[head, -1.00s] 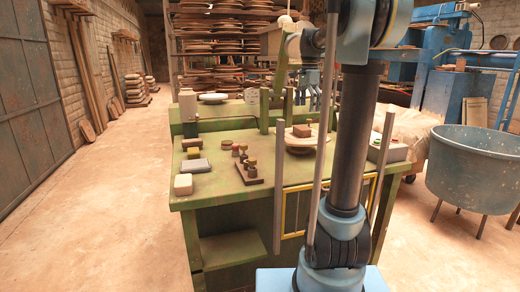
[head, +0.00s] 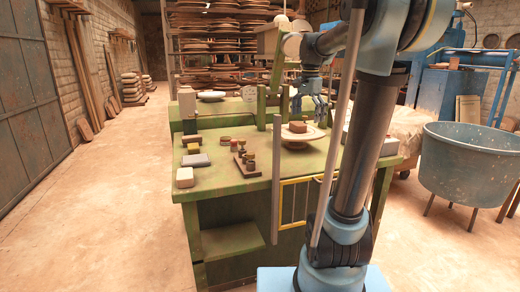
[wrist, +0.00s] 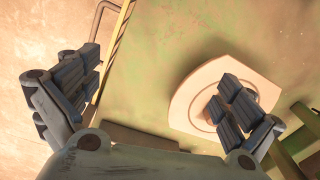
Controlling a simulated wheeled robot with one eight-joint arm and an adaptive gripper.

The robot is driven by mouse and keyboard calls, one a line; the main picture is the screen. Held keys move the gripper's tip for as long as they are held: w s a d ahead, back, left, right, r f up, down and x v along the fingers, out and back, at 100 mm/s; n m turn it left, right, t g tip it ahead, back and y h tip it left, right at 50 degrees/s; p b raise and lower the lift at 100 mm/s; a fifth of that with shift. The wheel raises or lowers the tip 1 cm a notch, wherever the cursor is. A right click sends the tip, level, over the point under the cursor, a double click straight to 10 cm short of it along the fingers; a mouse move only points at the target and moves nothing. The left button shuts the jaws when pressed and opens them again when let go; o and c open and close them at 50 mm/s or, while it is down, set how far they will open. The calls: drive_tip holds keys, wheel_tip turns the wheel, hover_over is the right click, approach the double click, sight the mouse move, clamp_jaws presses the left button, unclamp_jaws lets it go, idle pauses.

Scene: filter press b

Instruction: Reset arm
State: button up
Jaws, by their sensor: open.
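My arm rises on the right of the head view and reaches over the green workbench (head: 225,180). My gripper (head: 312,108) hangs over the far right part of the bench, above a pale round dish (head: 300,138) with a brown block (head: 297,127) on it.
A dark board (head: 246,172) with small knobbed pieces stands on the bench. A pale block (head: 184,177) and a grey block (head: 195,160) lie at its left. A blue tub (head: 475,165) stands to the right.

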drive_tip(key=s+f+n+t, duration=0.1)
drive_tip(key=s+f+n, duration=1.1)
drive_tip(key=s+f, duration=1.3)
drive_tip(key=s, duration=0.2)
drive_tip(key=shift+s+d+f+t, duration=0.2)
drive_tip(key=shift+s+t, duration=0.1)
drive_tip(key=shift+t, duration=0.1)
drive_tip(key=shift+w+f, duration=0.2)
drive_tip(key=shift+w, duration=0.25)
